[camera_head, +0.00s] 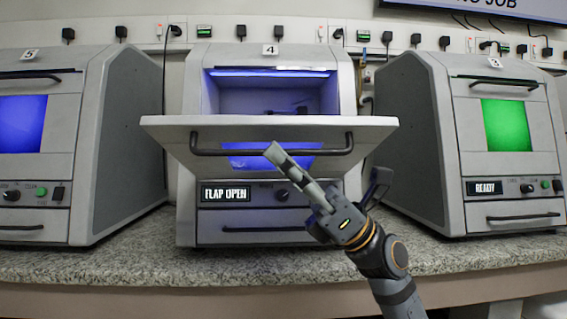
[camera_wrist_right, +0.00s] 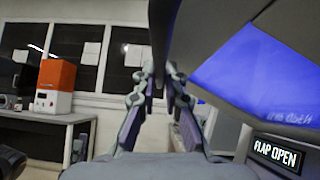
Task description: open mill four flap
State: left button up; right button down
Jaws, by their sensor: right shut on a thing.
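Mill four (camera_head: 186,190) stands in the middle of the head view under a label "4". The flap handle (camera_head: 215,152) is a dark bar along the flap's front. My right gripper (camera_head: 275,155) reaches up from the lower right and is shut on this handle; in the right wrist view the fingers (camera_wrist_right: 158,80) close on a dark bar. The mill's display (camera_head: 226,194) reads "FLAP OPEN".
A mill with a blue window (camera_head: 20,125) stands at left, and one with a green window (camera_head: 506,125) reading "READY" stands at right. All stand on a granite counter (camera_head: 130,262). The wrist view shows an orange and white machine (camera_wrist_right: 55,85) on another bench.

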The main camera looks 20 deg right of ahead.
jog(key=shift+f+b, duration=0.3)
jog(key=shift+f, duration=0.05)
dwell(0.6)
jog(key=c, duration=1.7)
grip_release()
jog(key=v, duration=0.7)
jog(key=shift+f, duration=0.2)
jog(key=shift+d, duration=0.15)
